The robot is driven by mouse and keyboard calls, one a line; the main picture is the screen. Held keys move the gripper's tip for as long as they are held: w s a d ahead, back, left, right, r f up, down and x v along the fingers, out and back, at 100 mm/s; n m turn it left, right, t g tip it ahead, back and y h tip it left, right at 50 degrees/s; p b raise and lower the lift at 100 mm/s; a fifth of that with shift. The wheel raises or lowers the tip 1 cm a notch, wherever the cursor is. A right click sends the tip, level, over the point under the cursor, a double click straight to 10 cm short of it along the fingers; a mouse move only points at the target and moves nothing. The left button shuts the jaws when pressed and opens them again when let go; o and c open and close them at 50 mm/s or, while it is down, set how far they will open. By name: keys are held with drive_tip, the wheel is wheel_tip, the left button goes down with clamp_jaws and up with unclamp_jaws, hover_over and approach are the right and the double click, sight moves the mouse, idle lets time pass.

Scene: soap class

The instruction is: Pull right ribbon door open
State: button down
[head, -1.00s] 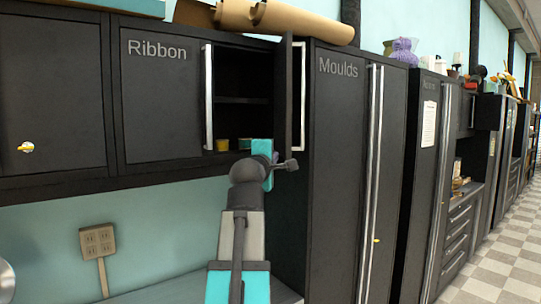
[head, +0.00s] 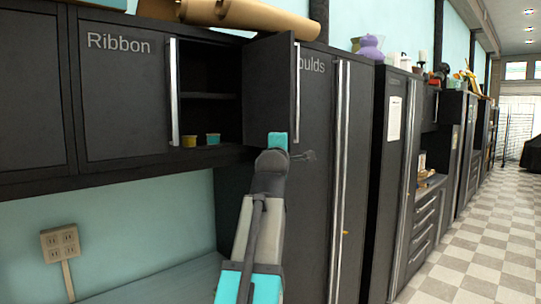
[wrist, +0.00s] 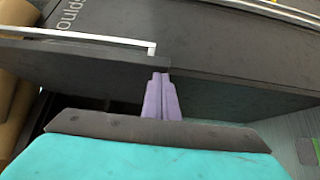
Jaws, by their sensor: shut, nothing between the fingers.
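The right ribbon door (head: 268,92) is a dark panel, swung well out from the cabinet beside the Ribbon door on the left (head: 125,105). Its silver handle (head: 298,90) stands along its free edge. In the wrist view the door (wrist: 80,66) and its handle (wrist: 85,36) lie left of my fingers. My gripper (wrist: 158,78) has purple fingers shut together with nothing between them. They are near the door's lower corner; I cannot tell if they touch it. In the head view my teal hand (head: 277,141) is just below the door and hides the fingers.
The open compartment (head: 210,90) holds a yellow tub (head: 189,141) and a green-topped tub (head: 213,138). The tall Moulds cabinet (head: 318,150) stands close on the right. A counter (head: 160,280) lies below. Checkered floor (head: 480,240) is clear at the right.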

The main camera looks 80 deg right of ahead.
drive_tip(key=shift+s+d+b, duration=0.3)
drive_tip(key=shift+s+d, duration=0.4)
drive_tip(key=shift+s, duration=0.25)
drive_tip(key=shift+w, duration=0.1)
drive_tip(key=s+a+b, duration=0.3)
drive_tip(key=a, duration=0.8)
drive_tip(key=shift+s, duration=0.4)
drive_tip(key=shift+w+f, duration=0.1)
